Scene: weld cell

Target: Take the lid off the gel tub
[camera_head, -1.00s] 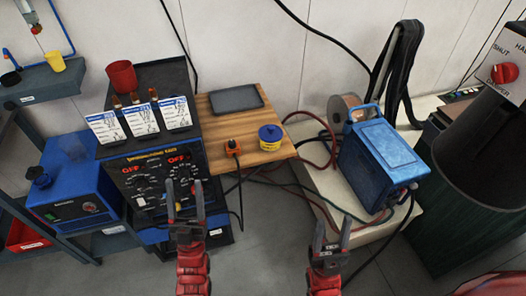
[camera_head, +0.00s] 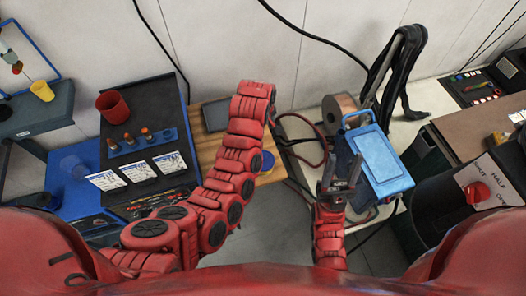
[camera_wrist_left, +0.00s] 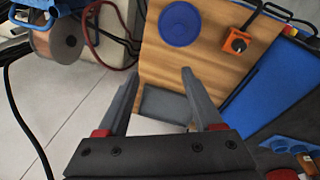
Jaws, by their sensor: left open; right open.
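The gel tub's round blue lid (camera_wrist_left: 180,23) shows from above in the left wrist view, on the wooden board (camera_wrist_left: 155,60). In the head view a blue bit of the tub (camera_head: 267,162) shows beside my left arm, which covers the rest. My left gripper (camera_wrist_left: 159,75) is open and empty; the lid lies beyond its fingertips, apart from them. In the head view the left hand is mostly hidden by its own arm. My right gripper (camera_head: 341,165) is open and empty, in front of the blue box.
A grey tray (camera_wrist_left: 165,103) lies on the board, between my left fingers in the wrist view. An orange connector (camera_wrist_left: 236,42) sits near the lid. A blue box (camera_head: 375,165) and wire spool (camera_head: 341,112) stand at right. A red cup (camera_head: 113,106) stands at left.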

